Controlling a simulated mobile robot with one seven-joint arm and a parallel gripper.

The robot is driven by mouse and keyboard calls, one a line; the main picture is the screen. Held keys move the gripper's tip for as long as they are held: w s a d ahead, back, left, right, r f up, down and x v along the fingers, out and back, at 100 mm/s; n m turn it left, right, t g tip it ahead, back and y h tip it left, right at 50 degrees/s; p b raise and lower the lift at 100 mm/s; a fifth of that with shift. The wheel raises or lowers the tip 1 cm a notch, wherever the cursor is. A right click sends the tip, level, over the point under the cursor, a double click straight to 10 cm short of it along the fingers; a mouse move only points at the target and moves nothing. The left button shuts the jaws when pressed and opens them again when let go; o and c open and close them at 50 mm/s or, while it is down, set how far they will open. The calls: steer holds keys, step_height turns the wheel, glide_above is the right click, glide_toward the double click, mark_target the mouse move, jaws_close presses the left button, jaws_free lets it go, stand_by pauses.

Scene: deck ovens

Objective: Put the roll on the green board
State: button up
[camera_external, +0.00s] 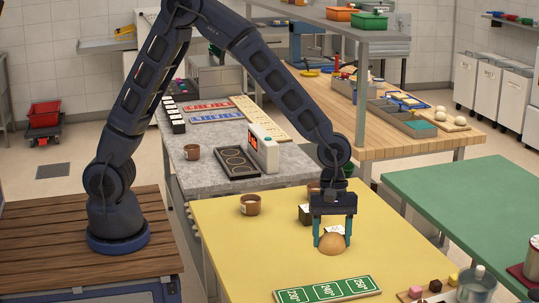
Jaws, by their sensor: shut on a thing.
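The roll (331,244) is a round, light brown bun over the yellow table, behind the green board. My gripper (333,241) points straight down and is shut on it, one teal finger on each side. I cannot tell whether the roll touches the table top or hangs just above it. The green board (327,290) lies flat near the table's front, with white-outlined fields marked with temperatures, 230°, 240° and 250°. No object lies on the part in view.
Yellow table (225,240) is clear at left.

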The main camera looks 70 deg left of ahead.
step_height(320, 180, down, 12)
steer(key=shift+f, duration=0.15)
stand_by(0.4)
steer(key=shift+f, duration=0.1)
steer(key=o, duration=1)
steer(key=shift+c, duration=0.2)
